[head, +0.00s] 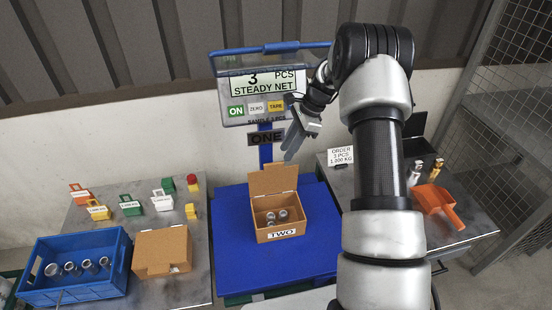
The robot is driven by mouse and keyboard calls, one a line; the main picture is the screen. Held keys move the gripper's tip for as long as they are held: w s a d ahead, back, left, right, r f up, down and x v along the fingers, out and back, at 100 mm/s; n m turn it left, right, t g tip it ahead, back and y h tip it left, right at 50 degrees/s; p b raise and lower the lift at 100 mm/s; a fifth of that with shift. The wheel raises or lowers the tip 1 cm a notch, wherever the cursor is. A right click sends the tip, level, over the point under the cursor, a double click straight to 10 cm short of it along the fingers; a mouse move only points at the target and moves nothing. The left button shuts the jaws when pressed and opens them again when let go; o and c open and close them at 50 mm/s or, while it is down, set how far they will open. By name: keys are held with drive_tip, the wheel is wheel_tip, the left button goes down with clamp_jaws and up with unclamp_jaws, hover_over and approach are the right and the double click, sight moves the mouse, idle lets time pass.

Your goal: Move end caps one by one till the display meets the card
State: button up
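The scale display (262,84) reads 3 PCS, STEADY, NET. The white order card (341,157) stands on the right table; its small print seems to read ORDER, 3 PCS, 1.000 KG. An open cardboard box (276,238) labelled TWO sits on the blue scale platform (235,270), with a few metallic end caps (277,217) inside. A blue crate (75,295) on the left table holds several more end caps (72,268). My gripper (291,142) is raised above and behind the open box, near the display's lower right, with no end cap visible in it. Its finger gap is unclear.
A closed cardboard box (162,252) stands right of the crate. Coloured labelled blocks (131,207) stand behind them. An orange scoop (438,203) and small metallic pieces (415,171) lie on the right table. A sign reading ONE (265,139) hangs on the scale post. Wire mesh (505,90) bounds the right.

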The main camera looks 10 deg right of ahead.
sight(274, 163)
drive_tip(key=shift+w+a, duration=0.1)
drive_tip(key=shift+a, duration=1.05)
drive_tip(key=x, duration=0.5)
drive_tip(key=shift+d, duration=0.15)
clamp_jaws()
